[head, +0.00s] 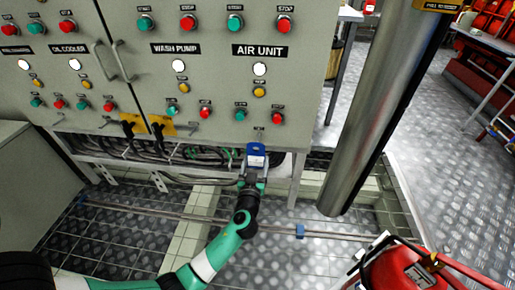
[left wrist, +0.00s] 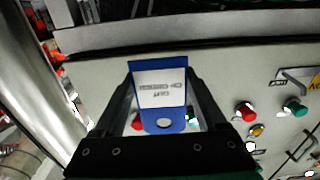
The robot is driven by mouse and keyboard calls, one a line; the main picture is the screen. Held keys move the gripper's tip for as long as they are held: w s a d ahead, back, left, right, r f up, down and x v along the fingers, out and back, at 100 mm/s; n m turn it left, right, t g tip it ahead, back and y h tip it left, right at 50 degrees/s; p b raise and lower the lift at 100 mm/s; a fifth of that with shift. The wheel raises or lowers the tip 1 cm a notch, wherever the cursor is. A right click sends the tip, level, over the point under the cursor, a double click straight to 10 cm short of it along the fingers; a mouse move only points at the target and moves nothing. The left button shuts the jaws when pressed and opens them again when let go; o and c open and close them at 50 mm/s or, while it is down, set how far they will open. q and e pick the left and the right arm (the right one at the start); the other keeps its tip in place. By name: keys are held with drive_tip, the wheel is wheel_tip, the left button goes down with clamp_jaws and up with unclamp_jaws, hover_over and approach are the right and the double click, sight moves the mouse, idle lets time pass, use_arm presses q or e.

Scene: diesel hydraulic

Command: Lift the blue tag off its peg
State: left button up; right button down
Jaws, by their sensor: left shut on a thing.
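The blue tag (head: 257,150) with a white printed label hangs just below the lower edge of the grey cabinet, under the AIR UNIT column. My left gripper (head: 254,172) comes up from below and is shut on the tag. In the left wrist view the tag (left wrist: 160,104) sits between the two fingers of my left gripper (left wrist: 160,90), its print upside down. The tag's round hole looks pale, and I make out no peg in it. I cannot tell whether the tag touches a peg. My right gripper is not in view.
The cabinet (head: 215,85) carries many buttons and lamps. Cables run beneath. A thick metal pipe (head: 375,110) stands to the right. A red extinguisher (head: 400,272) is at lower right.

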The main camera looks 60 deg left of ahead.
use_arm(q)
drive_tip(key=shift+s, duration=0.1)
drive_tip(key=shift+s+d+r+p, duration=0.45)
drive_tip(key=shift+d+r+p, duration=0.15)
drive_tip(key=shift+d+r, duration=0.1)
drive_tip(key=shift+s+d+r+p, duration=0.4)
drive_tip(key=shift+d+r+p, duration=0.2)
drive_tip(key=shift+d, duration=0.1)
drive_tip(key=shift+s+d+r, duration=0.2)
drive_tip(key=shift+s+d, duration=0.05)
drive_tip(key=shift+d, duration=0.1)
